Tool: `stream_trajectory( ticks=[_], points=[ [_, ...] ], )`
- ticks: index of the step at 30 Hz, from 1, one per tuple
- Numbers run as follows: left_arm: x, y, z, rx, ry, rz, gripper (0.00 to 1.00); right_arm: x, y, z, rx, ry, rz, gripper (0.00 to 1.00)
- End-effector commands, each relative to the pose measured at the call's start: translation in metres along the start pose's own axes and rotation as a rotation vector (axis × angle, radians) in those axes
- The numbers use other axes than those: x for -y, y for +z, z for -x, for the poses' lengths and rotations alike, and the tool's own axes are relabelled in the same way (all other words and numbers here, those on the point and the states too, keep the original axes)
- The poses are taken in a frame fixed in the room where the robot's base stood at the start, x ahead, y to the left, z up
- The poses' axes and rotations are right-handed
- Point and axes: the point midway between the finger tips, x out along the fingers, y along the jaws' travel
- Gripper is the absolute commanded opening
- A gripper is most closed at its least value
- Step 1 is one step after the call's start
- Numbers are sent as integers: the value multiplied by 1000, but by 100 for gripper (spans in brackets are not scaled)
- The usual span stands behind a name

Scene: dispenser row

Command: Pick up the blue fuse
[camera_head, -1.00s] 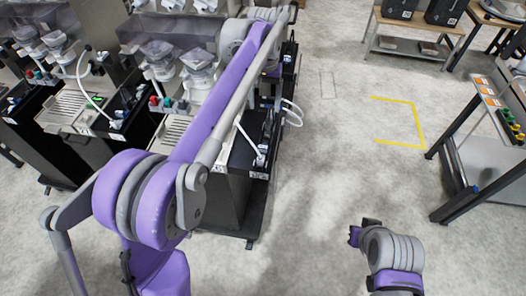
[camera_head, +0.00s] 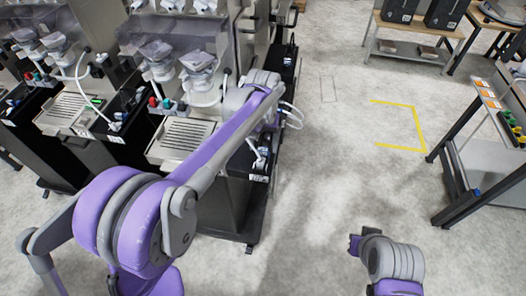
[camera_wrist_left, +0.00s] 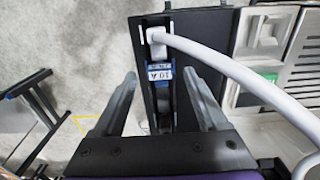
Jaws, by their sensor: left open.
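The blue fuse (camera_wrist_left: 160,80), marked "10 A", sits upright in a slot on a black panel in the left wrist view. My left gripper (camera_wrist_left: 161,76) is open, one finger on each side of the fuse and apart from it. In the head view my left gripper (camera_head: 268,120) is over the near end of the machine row, partly hidden by its own wrist. The fuse cannot be made out clearly there. My right arm's end (camera_head: 357,243) is low over the floor, and its fingers cannot be made out.
A white cable (camera_wrist_left: 240,72) with a plug (camera_wrist_left: 156,37) is by the fuse and curves past the right finger. Dispenser machines (camera_head: 190,75) fill the left side. A workbench (camera_head: 490,165) stands at the right. The floor between, with a yellow marking (camera_head: 415,125), is clear.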

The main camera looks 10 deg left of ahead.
Motion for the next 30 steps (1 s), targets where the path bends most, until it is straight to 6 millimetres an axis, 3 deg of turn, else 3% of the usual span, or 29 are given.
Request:
stream_trajectory(
  ticks=[3, 10, 22, 30],
  points=[
    [0, 0, -9, 0, 0, 0, 75, 0, 0, 0, 0, 0, 0, 0],
    [0, 0, -10, 0, 0, 0, 73, 0, 0, 0, 1, 0, 0, 0],
    [0, 0, -9, 0, 0, 0, 1, 0, 0, 0, 0, 0, 0, 0],
    [0, 0, -9, 1, 0, 0, 0, 0, 0, 0, 0, 0, 0, 0]
  ],
)
